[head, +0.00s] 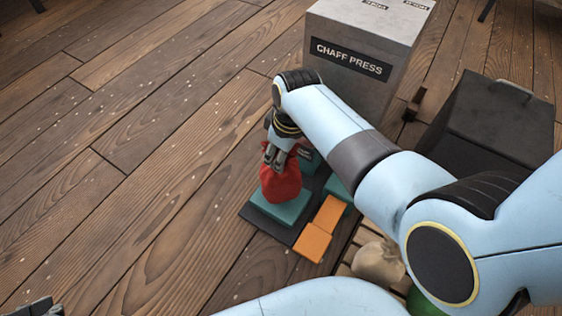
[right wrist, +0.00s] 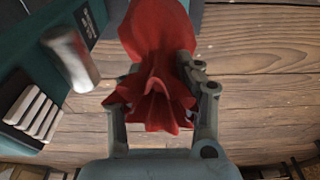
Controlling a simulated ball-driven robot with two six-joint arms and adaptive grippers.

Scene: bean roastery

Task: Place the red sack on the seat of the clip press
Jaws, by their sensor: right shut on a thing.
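My right gripper (head: 275,158) is shut on the gathered neck of the red sack (head: 281,182). In the right wrist view the sack (right wrist: 158,60) sits between the two fingers (right wrist: 160,100), its body extending away. In the head view the sack hangs over a teal block (head: 281,209) on a dark base; I cannot tell whether it touches. This teal block looks like the press seat. A teal machine part (right wrist: 40,65) with a metal cylinder, a dark label and white strips is beside the sack in the right wrist view. A grey tip, probably my left gripper (head: 38,308), shows at the bottom left corner.
Orange blocks (head: 313,241) lie right of the teal block. A grey chaff press (head: 350,60) stands behind. A dark handled bin (head: 490,125) is at the right. A beige sack (head: 378,262) and a green thing (head: 425,303) lie near my arm. The left floor is clear.

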